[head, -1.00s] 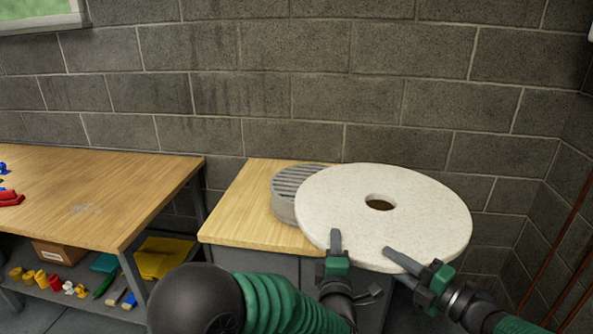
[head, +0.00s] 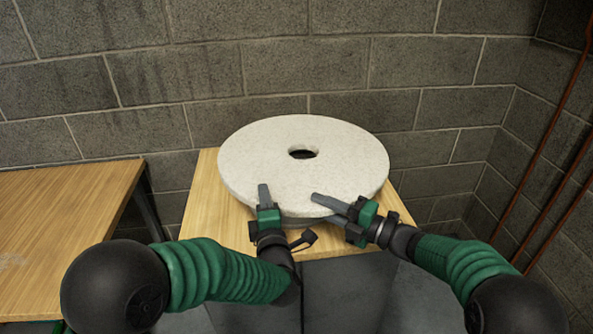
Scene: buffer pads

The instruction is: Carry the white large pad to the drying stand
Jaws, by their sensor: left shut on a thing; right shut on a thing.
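The white large pad (head: 345,160) is a thick round disc with a hole in its middle. It lies flat over the wooden-topped cabinet (head: 203,205) in the head view. The drying stand (head: 292,221) is the grey round piece on that top, almost wholly hidden under the pad; I cannot tell whether the pad rests on it. My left gripper (head: 264,196) is shut on the pad's near edge, left of its middle. My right gripper (head: 326,203) is shut on the near edge, right of the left gripper.
A wooden workbench (head: 65,215) stands at the left, with a gap between it and the cabinet. A grey block wall (head: 200,60) is close behind. Rust-coloured pipes (head: 545,140) run down the wall at the right.

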